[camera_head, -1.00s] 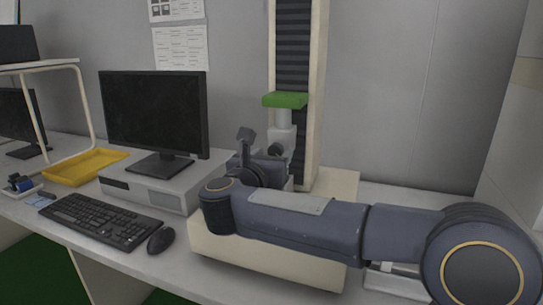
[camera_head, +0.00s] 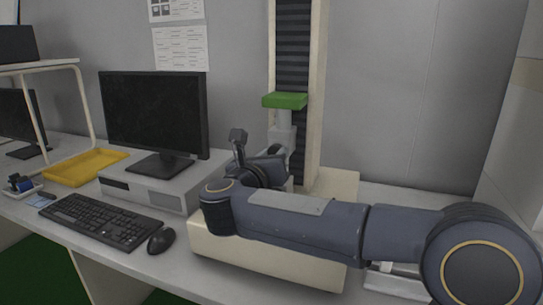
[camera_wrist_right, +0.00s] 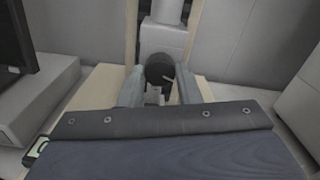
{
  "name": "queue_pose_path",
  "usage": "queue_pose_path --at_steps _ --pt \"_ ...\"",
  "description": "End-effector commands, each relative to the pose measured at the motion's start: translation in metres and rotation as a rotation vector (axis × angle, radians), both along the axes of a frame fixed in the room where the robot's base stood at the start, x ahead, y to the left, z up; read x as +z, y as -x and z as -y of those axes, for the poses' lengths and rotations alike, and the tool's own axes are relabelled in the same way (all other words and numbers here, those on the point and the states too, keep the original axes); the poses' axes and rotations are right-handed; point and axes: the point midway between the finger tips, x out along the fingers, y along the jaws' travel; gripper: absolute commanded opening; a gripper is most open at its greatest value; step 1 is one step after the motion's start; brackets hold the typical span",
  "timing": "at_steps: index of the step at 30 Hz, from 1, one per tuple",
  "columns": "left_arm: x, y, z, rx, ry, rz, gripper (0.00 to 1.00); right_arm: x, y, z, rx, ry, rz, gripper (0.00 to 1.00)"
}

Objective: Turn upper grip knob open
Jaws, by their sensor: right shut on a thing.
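The testing machine stands at the back of the desk, with a cream column (camera_head: 316,85), a green crosshead block (camera_head: 285,100) and a grey upper grip (camera_head: 284,132) hanging below it. My right gripper (camera_wrist_right: 159,82) is at the upper grip, its two grey fingers on either side of the round black knob (camera_wrist_right: 159,66) and shut on it. In the head view my right gripper (camera_head: 279,153) shows at the grip's lower part, and the wrist partly hides the knob there. My left gripper is in neither view.
Left of the machine are a monitor (camera_head: 154,112) on a grey case (camera_head: 150,187), a keyboard (camera_head: 100,221), a mouse (camera_head: 161,240) and a yellow tray (camera_head: 86,166). The cream machine base (camera_head: 262,262) lies under my right arm. The wall is close behind.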

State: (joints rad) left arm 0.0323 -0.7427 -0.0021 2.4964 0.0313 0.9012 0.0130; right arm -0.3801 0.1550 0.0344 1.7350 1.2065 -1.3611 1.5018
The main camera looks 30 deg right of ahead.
Motion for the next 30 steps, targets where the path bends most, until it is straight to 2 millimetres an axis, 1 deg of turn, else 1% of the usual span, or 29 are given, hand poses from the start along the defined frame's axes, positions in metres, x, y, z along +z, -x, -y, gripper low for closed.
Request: queue_pose_path --at_steps 14,30 --pt "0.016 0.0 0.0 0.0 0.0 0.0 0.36 0.002 0.0 0.0 0.001 0.29 -0.338 0.07" --pt "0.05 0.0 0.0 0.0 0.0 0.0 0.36 0.003 0.0 0.0 0.001 0.623 -0.73 0.07"
